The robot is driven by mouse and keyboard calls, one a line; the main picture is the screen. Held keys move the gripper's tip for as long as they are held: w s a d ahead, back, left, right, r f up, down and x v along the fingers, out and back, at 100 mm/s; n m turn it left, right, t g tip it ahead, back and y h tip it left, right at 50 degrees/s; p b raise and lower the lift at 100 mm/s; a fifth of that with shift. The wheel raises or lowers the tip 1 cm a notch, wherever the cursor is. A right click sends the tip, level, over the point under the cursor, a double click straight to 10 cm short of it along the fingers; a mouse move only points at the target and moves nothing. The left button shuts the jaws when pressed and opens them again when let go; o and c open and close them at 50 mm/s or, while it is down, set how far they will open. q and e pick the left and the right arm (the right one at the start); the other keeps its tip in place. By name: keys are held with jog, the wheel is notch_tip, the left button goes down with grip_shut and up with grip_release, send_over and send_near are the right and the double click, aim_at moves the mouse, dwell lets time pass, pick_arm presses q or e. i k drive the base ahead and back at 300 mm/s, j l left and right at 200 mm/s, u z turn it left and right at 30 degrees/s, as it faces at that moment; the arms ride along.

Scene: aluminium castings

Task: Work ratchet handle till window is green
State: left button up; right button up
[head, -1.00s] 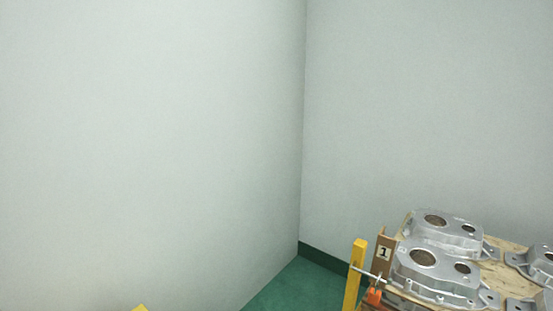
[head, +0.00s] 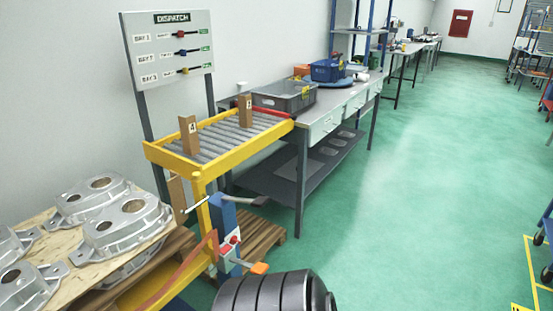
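A blue and grey unit (head: 226,235) with red parts on its front stands in front of the yellow roller table. An orange-tipped handle (head: 259,268) sticks out low on its right side, and a dark arm (head: 245,201) reaches right from its top. A thin silver rod (head: 196,205) shows to its left. I cannot tell which of these is the ratchet handle, and no window or its colour can be made out. An orange-red strap (head: 178,281) runs beside the pallet of castings. Neither of my grippers shows in the head view.
Aluminium castings (head: 122,226) lie on a wooden pallet at left. A yellow roller table (head: 228,161) stands under a dispatch board (head: 170,50). A workbench (head: 325,107) carries a grey crate (head: 284,96) and a blue bin (head: 328,70). Green floor (head: 420,190) is open on the right.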

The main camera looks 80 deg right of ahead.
aim_at(259, 268)
jog(key=z, duration=2.45)
